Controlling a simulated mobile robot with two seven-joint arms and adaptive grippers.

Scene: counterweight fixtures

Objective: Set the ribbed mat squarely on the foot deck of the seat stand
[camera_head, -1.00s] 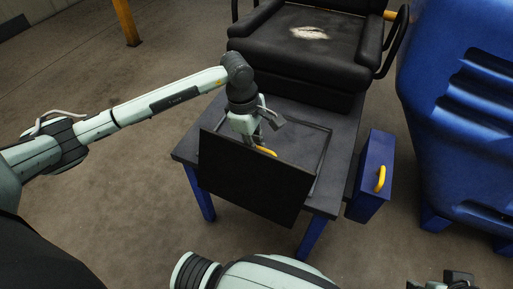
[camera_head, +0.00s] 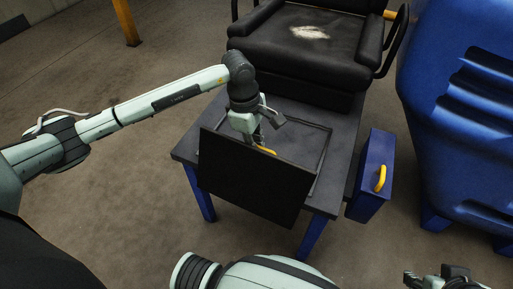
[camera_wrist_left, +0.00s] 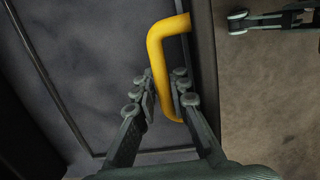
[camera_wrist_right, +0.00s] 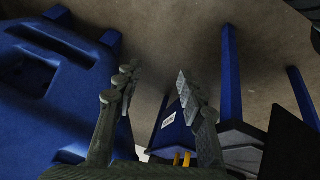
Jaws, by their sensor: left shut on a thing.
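The ribbed mat (camera_head: 250,180) is a flat black panel with a yellow handle (camera_head: 265,150). It stands steeply tilted at the near side of the foot deck (camera_head: 335,150), a dark grey top with a thin raised frame. My left gripper (camera_head: 256,138) is shut on the handle, which shows between its fingers (camera_wrist_left: 165,95) in the left wrist view. The mat's upper edge (camera_wrist_left: 205,70) is seen almost edge-on there. My right gripper (camera_wrist_right: 152,88) is open and empty, low at the right of the head view (camera_head: 440,277).
The black padded seat (camera_head: 310,40) rises behind the deck. A blue box (camera_head: 372,175) with a yellow handle stands at the deck's right side. A large blue moulded body (camera_head: 450,110) fills the far right. Bare floor lies left of the deck.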

